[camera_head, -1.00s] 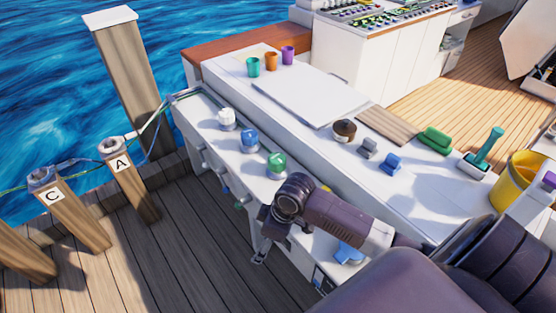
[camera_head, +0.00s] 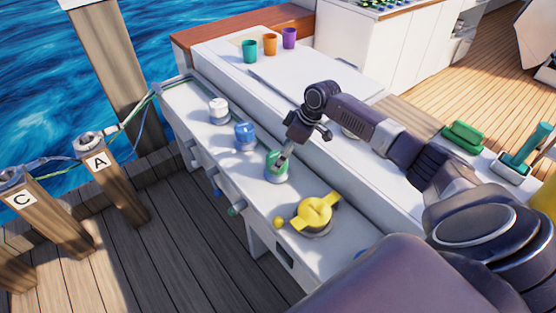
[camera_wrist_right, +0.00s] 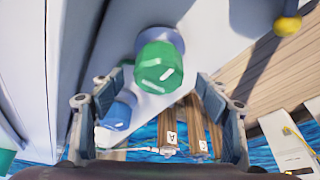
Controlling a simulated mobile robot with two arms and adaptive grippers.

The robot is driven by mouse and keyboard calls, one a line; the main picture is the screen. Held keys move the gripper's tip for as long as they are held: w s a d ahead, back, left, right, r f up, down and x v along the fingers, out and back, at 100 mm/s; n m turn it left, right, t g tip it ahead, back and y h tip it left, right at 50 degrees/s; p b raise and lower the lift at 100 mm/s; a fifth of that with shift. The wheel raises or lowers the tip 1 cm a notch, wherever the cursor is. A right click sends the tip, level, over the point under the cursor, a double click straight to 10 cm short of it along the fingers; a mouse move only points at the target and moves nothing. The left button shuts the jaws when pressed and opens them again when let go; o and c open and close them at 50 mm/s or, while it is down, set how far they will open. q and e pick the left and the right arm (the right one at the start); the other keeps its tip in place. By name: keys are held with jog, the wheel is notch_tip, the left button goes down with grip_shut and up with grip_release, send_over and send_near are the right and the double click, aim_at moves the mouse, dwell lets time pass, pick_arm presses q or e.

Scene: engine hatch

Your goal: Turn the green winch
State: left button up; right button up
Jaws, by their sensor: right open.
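The green winch (camera_head: 277,163) stands on the white ledge, in a row with a blue winch (camera_head: 245,135) and a white winch (camera_head: 219,110). My right gripper (camera_head: 284,160) is just above the green winch and covers part of its top. In the right wrist view the green winch (camera_wrist_right: 160,66) lies ahead between the two spread fingers of my right gripper (camera_wrist_right: 160,92), apart from both. The gripper is open and empty. The blue winch (camera_wrist_right: 118,110) shows beside the left finger. My left gripper is not in view.
A yellow handle (camera_head: 314,212) sits on the ledge nearer to me. Knobs (camera_head: 236,208) stick out of the ledge's front face. Cups (camera_head: 270,45) stand on the upper counter. A post marked A (camera_head: 112,180) stands at the left.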

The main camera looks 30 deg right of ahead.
jog(key=x, duration=0.3)
jog(key=shift+x, duration=0.75)
jog(key=shift+d, duration=0.1)
jog(key=c, duration=0.9)
jog(key=shift+c, duration=1.1)
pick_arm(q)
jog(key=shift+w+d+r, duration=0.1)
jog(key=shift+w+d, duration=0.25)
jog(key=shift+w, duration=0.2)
pick_arm(e)
jog(key=shift+c, duration=0.2)
